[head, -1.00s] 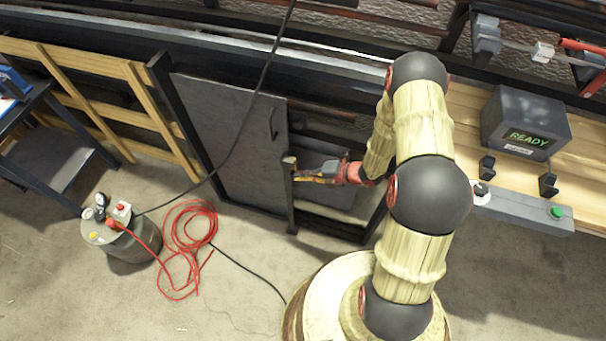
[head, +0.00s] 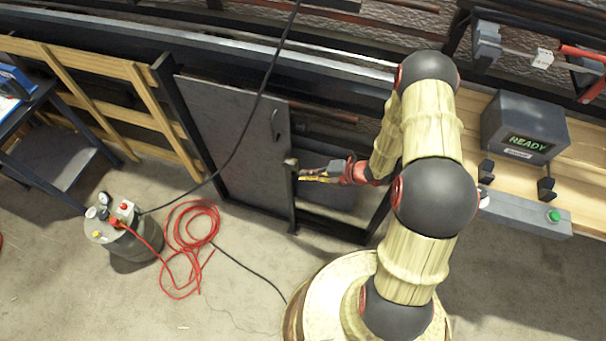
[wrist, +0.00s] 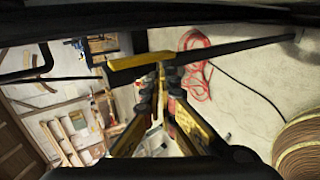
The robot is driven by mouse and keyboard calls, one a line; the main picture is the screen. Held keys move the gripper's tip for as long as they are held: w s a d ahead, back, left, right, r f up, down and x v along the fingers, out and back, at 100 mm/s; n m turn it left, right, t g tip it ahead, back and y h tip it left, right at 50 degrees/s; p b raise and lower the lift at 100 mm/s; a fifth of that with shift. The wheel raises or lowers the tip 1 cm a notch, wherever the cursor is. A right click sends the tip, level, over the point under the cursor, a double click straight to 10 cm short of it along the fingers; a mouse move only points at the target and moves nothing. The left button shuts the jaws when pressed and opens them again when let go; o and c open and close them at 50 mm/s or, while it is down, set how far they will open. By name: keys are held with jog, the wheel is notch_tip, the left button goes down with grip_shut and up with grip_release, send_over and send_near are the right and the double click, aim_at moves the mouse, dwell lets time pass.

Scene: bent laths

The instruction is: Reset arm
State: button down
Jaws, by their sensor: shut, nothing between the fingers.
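My gripper (head: 301,174) is shut and empty. In the head view its fingers point left, close to the free edge of a dark grey door panel (head: 235,145); I cannot tell whether they touch it. A small pale knob (head: 290,163) sits at that edge, just beyond the fingertips. In the wrist view my gripper (wrist: 162,72) shows its yellow-and-black fingers converging at the tips, next to a dark bar with a yellow end (wrist: 128,64). My arm stands bent to the right of the door.
A wooden bench with a grey box reading READY (head: 525,128) is at right. A tank with gauges (head: 128,232) and a coiled red hose (head: 190,235) lie on the floor at left. A black cable (head: 262,90) hangs across the door. Floor in front is mostly clear.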

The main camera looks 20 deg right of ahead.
jog(key=v, duration=0.6)
